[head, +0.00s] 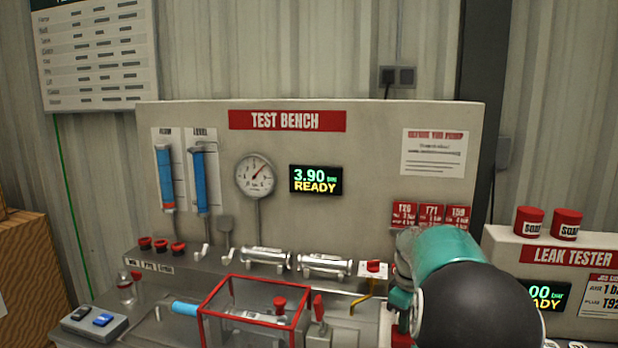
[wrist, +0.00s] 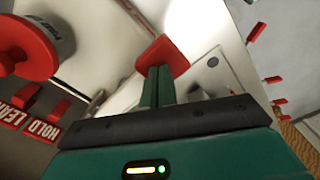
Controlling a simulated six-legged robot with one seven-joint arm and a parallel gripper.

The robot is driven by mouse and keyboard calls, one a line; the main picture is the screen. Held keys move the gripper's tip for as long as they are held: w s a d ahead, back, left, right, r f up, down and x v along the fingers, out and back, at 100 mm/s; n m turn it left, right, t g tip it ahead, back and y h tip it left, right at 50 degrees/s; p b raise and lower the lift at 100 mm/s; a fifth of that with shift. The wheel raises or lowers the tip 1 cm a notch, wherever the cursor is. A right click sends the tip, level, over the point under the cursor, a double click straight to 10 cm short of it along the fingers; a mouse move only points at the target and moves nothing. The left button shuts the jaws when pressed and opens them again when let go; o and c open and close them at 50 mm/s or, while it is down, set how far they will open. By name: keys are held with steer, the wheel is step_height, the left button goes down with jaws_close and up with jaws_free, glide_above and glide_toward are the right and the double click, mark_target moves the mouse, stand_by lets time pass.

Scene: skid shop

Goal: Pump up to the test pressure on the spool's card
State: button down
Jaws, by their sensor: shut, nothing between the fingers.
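The test bench display (head: 316,180) reads 3.90 bar and READY. Left of it a round dial gauge (head: 255,175) has its needle up and right. Three red-headed cards (head: 430,216) hang at the bench's right; their small print is unreadable. A red-framed clear guard (head: 262,318) stands at front centre, with a red-handled lever (head: 318,306) at its right. In the wrist view my gripper (wrist: 158,72) is shut and empty. A red block (wrist: 163,56) shows at its fingertips; I cannot tell whether they touch. In the head view my arm hides the gripper.
Two metal spools (head: 325,265) lie on the bench shelf. A grey box (head: 93,323) with black and blue buttons is at front left. A leak tester (head: 570,258) stands at the right. In the wrist view a red round knob (wrist: 25,45) is at the left.

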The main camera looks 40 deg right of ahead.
steer(key=shift+f, duration=0.6)
steer(key=shift+r, duration=2.75)
step_height(320, 180, up, 7)
